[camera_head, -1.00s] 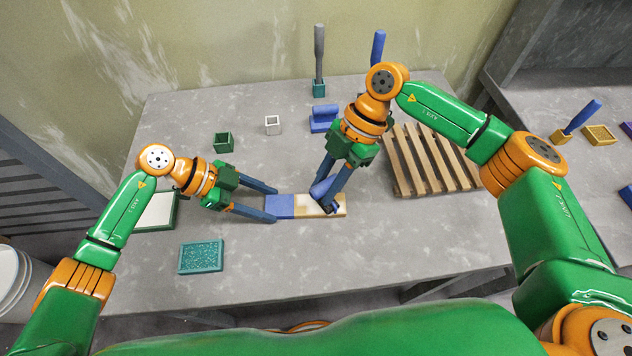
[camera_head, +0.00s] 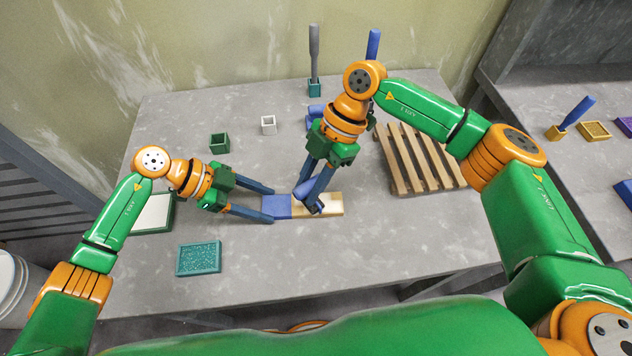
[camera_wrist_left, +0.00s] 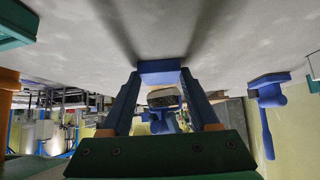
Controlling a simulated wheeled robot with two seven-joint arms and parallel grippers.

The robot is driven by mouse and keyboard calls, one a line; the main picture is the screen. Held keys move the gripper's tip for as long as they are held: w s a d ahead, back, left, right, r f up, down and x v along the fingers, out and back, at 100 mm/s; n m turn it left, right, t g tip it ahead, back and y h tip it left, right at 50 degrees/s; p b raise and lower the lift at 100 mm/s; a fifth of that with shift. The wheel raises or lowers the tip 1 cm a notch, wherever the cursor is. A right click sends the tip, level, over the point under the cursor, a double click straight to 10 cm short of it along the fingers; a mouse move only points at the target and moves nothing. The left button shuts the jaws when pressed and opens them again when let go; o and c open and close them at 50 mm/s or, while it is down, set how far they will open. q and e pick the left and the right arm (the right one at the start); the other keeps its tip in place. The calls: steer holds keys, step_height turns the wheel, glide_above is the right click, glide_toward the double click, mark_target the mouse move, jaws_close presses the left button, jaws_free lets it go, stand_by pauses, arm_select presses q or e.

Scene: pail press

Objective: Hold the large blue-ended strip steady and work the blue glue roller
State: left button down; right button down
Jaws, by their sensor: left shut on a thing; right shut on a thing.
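The large strip (camera_head: 332,203) lies flat on the table, with a blue end at left and a tan surface with paler patches at right. My left gripper (camera_head: 271,205) is shut on the blue end, which also shows between its fingers in the left wrist view (camera_wrist_left: 160,67). My right gripper (camera_head: 308,205) is shut on the blue glue roller (camera_head: 304,189) and holds it over the strip near where blue meets tan. Its fingers partly hide the roller, and I cannot tell whether the roller touches the strip.
A slatted wooden pallet (camera_head: 408,160) lies to the right. A teal tray (camera_head: 199,258) lies front left, with a white-topped green tray (camera_head: 155,213) behind. Small green (camera_head: 219,142) and white (camera_head: 268,125) boxes stand farther back. The front middle of the table is clear.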

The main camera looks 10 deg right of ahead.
mark_target(318, 201)
steer(key=shift+s+d, duration=0.1)
steer(key=shift+d, duration=1.5)
steer(key=shift+f, duration=0.1)
steer(key=shift+a, duration=1.65)
steer(key=shift+d, duration=0.15)
steer(key=shift+d, duration=1.5)
